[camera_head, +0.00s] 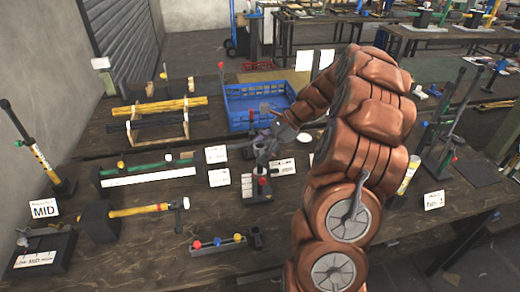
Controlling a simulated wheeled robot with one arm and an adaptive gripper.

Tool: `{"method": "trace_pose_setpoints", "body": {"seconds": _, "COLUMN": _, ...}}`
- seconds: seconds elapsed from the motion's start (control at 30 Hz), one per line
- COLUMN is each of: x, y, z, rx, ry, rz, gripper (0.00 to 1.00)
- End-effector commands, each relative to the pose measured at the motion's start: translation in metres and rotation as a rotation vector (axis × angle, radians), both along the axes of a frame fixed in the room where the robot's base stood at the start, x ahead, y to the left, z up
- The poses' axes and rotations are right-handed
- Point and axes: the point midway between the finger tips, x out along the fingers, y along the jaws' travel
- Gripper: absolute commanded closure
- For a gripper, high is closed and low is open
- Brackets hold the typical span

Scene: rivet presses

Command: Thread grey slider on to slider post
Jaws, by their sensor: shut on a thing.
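My gripper (264,153) is at the middle of the dark wooden table, pointing down. It is shut on a small grey piece, apparently the grey slider, which is mostly hidden by the fingers and hard to make out. Right below the fingers stands a small dark stand (257,190) with a red-topped upright and a pale label on its base. I cannot tell for certain whether this upright is the slider post, or whether the held piece touches it.
A blue crate (243,119) stands behind my gripper. White label cards (218,178) are close by. In front lies a small rack with coloured balls (217,243). At left are a yellow-handled tool (140,210) and a green bar fixture (146,170). Tall lever presses (440,150) stand at right.

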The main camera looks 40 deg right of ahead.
Motion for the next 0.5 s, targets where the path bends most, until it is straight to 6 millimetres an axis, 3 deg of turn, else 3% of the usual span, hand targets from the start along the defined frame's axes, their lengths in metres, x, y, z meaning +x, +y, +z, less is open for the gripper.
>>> {"method": "trace_pose_setpoints", "body": {"seconds": 0.5, "x": 0.0001, "y": -0.0001, "z": -0.0071, "rx": 0.0, "ry": 0.0, "rz": 0.0, "gripper": 0.44}}
